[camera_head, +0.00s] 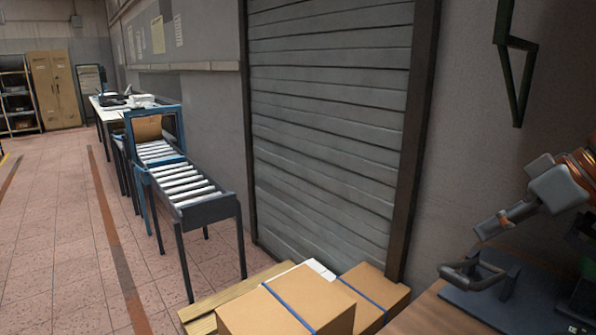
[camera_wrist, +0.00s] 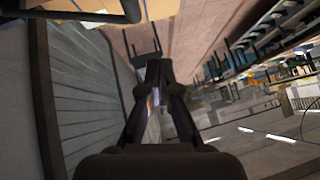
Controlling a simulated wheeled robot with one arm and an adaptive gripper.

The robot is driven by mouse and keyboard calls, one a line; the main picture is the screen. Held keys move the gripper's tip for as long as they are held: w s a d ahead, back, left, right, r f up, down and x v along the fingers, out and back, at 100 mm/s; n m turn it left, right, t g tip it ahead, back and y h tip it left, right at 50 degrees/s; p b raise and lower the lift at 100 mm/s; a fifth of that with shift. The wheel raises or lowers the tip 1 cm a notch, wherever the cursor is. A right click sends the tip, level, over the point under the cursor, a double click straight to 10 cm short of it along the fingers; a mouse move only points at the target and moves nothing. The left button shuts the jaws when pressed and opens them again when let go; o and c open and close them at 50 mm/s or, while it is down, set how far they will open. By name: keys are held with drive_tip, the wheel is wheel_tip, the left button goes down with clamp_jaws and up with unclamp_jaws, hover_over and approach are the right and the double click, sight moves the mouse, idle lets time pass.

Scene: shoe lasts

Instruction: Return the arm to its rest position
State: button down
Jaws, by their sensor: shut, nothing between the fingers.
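My gripper (camera_wrist: 160,72) shows in the middle of the wrist view. Its two dark fingers meet at the tips, and nothing is held between them. It points along the grey slatted shutter, with open floor beyond the tips. In the head view, grey and orange jointed parts come in from the right edge above a wooden worktop (camera_head: 432,316). A grey loop shape hangs low there, and I cannot tell for sure whether it touches the dark plate below it.
Cardboard boxes (camera_head: 290,306) stand at the bottom middle, left of the worktop. A roller conveyor (camera_head: 182,183) runs along the wall beside the shutter (camera_head: 325,120). A tan cabinet (camera_head: 54,88) stands far left. The floor (camera_head: 60,230) on the left is clear.

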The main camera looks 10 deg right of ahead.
drive_tip(key=s+a+f+m+g+h, duration=0.1)
drive_tip(key=s+a+f+g, duration=0.15)
drive_tip(key=a+f, duration=0.45)
drive_tip(key=s+a+f+g+h, duration=0.1)
drive_tip(key=a+f+g, duration=0.2)
drive_tip(key=a+f, duration=0.45)
drive_tip(key=s+a+f+m+g+h, duration=0.1)
drive_tip(key=s+f+m+g+h, duration=0.25)
drive_tip(key=s+f, duration=1.05)
wheel_tip(320, 180, up, 14)
drive_tip(key=w+t+p, duration=0.1)
drive_tip(key=p, duration=1.2)
drive_tip(key=shift+w+r+m+t+p, duration=0.15)
drive_tip(key=shift+w+m+t+p, duration=0.15)
drive_tip(key=shift+m+p, duration=0.1)
drive_tip(key=shift+d+h, duration=0.1)
drive_tip(key=shift+h, duration=0.15)
